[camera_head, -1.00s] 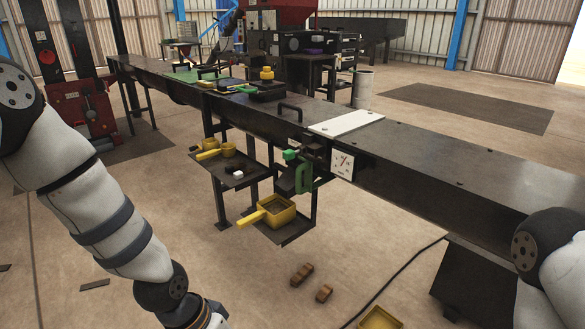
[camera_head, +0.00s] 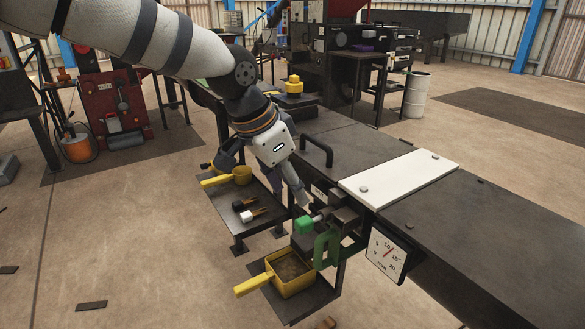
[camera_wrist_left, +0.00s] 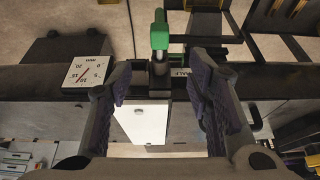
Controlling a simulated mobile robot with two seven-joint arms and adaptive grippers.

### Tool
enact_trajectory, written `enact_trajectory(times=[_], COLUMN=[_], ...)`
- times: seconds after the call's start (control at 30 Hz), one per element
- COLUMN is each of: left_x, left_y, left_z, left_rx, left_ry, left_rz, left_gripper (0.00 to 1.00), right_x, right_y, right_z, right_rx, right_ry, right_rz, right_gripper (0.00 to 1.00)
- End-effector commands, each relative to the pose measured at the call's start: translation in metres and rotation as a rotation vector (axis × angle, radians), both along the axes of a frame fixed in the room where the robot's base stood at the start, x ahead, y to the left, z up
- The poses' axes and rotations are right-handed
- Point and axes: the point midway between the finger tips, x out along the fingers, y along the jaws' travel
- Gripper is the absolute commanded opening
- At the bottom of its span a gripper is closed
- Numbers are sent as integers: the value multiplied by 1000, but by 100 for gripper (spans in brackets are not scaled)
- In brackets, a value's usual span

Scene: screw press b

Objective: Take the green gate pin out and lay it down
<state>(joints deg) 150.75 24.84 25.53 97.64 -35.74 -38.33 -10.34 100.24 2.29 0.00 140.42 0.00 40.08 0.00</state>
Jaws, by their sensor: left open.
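The green gate pin (camera_head: 305,225) has a green grip and sits in the dark mount on the bench's front edge, above a green plate (camera_head: 325,249). It also shows in the left wrist view (camera_wrist_left: 160,38), at top centre and beyond the fingertips. My left gripper (camera_head: 298,192) points down just above and behind the pin in the head view. In the left wrist view its two fingers (camera_wrist_left: 158,88) stand wide apart, with nothing between them that they touch. My right gripper is out of view.
A white plate (camera_head: 398,178) and a black handle (camera_head: 316,150) are on the bench top. A dial gauge (camera_head: 386,253) hangs on its front. Below are a yellow square pan (camera_head: 291,278) and a side shelf with a yellow ladle (camera_head: 240,176) and small tools (camera_head: 248,214).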

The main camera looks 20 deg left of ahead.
Motion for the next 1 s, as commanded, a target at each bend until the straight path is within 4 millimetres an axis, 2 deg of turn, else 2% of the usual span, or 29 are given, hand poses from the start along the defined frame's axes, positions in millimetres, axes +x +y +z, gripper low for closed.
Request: enact_trajectory(times=[0.03, 0.1, 0.3, 0.5, 0.77, 0.97, 1.0], left_x=[4, 9, 22, 28, 29, 29, 29], left_y=[-3, -7, -18, -23, -23, -23, -23], left_z=[-18, -36, -76, -91, -90, -90, -90], left_rx=[1, 1, 0, 0, 0, 0, 0], left_ry=[13, 14, 11, 5, 1, 2, 2], left_rz=[-2, -1, -2, -1, 0, 1, 1], left_gripper=[46, 46, 46, 46, 46, 0, 0], right_x=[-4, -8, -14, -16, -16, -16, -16], right_y=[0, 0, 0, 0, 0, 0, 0], right_z=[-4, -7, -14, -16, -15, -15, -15], right_rx=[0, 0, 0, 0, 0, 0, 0], right_ry=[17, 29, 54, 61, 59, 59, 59], right_rz=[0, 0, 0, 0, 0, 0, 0], right_gripper=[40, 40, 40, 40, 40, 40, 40])
